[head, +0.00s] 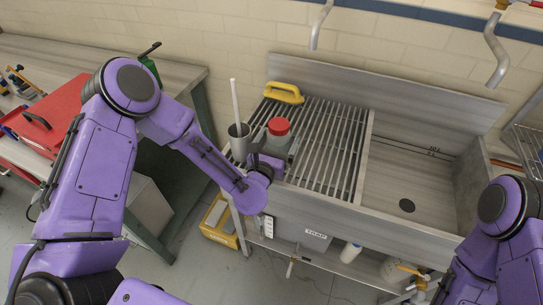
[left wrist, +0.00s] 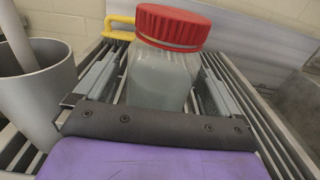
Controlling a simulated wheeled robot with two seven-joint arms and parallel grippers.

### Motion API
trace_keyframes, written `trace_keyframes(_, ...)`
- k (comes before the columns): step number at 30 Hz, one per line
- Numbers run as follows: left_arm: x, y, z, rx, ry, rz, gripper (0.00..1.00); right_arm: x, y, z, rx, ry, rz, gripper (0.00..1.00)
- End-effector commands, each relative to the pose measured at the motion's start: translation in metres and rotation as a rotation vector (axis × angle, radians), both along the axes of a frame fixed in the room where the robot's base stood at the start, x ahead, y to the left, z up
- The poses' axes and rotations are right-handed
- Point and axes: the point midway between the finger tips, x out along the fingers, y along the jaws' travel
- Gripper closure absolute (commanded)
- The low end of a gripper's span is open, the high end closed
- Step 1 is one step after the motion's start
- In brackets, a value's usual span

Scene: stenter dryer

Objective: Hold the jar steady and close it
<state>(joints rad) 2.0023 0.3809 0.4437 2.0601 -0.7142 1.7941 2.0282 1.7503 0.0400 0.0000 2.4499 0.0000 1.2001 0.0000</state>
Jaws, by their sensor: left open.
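The jar (head: 276,138) stands upright on the slatted rack of the sink unit, with a red lid (head: 279,126) on top. In the left wrist view the jar (left wrist: 158,80) has a clear, greyish body, and its red lid (left wrist: 172,26) sits on the mouth; I cannot tell how tight it is. My left gripper (head: 277,152) is open at the jar, and in the left wrist view its fingers (left wrist: 153,88) stand on either side of the body, with gaps showing. My right arm (head: 500,235) enters at the lower right; its gripper is out of view.
A grey metal cup (head: 239,142) with a white rod stands just left of the jar. A yellow handled tool (head: 284,93) lies behind it on the rack (head: 335,145). The sink basin (head: 405,180) at the right is empty. Two pipes hang above the sink's back edge.

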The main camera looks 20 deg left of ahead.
Motion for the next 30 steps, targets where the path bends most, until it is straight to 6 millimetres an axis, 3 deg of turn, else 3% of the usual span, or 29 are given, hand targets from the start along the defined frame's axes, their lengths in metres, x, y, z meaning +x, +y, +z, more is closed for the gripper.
trace_keyframes(6,-0.054,0.002,-0.005,-0.002,0.001,-0.002,0.03,0.0,0.0,-0.024,0.001,0.001,0.0,0.12)
trace_keyframes(12,-0.086,0.002,-0.003,-0.001,0.0,-0.002,0.03,0.0,0.0,-0.034,0.0,0.0,0.0,0.12)
trace_keyframes(30,-0.095,0.003,0.0,0.0,0.0,0.0,0.03,0.0,0.0,-0.035,0.0,0.0,0.0,0.12)
